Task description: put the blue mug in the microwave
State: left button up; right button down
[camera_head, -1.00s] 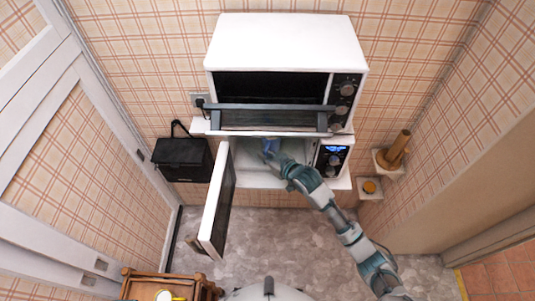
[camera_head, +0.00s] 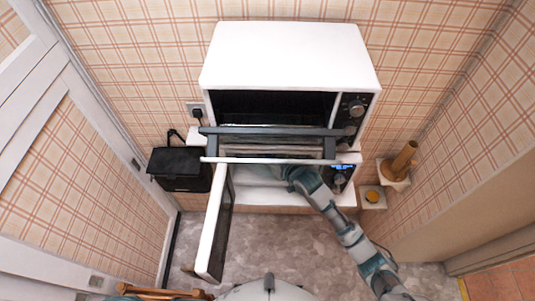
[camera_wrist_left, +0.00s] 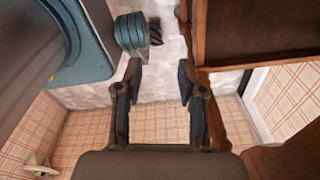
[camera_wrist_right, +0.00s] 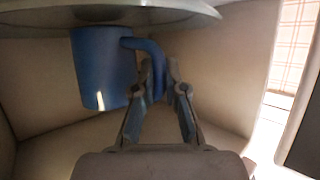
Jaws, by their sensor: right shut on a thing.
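The white microwave (camera_head: 262,198) stands under a larger oven, its door (camera_head: 213,228) swung open to the left. My right arm reaches into it, and the right gripper (camera_head: 287,176) is mostly hidden under the oven's lowered door. In the right wrist view the right gripper (camera_wrist_right: 161,68) is shut on the handle of the blue mug (camera_wrist_right: 100,70). The mug is inside the microwave beside the round turntable plate (camera_wrist_right: 110,14), which fills the top of that view; I cannot tell whether they touch. My left gripper (camera_wrist_left: 159,75) is open and empty in the left wrist view.
The white oven (camera_head: 290,55) above has its dark door (camera_head: 268,131) folded down over the microwave opening. A black box (camera_head: 180,168) hangs at left. Wooden furniture (camera_wrist_left: 250,35) is near my left gripper.

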jog(key=shift+s+a+r, duration=0.25)
jog(key=shift+s, duration=0.1)
jog(key=shift+a, duration=0.1)
jog(key=shift+w+f, duration=0.25)
jog(key=shift+w, duration=0.05)
jog(key=shift+d, duration=0.3)
jog(key=shift+s+d+f, duration=0.1)
jog(key=shift+d, duration=0.05)
pick_arm(q)
jog(key=shift+s+a+f, duration=0.1)
jog(key=shift+s+a, duration=0.05)
jog(key=shift+s, duration=0.1)
pick_arm(e)
jog(key=shift+f, duration=0.1)
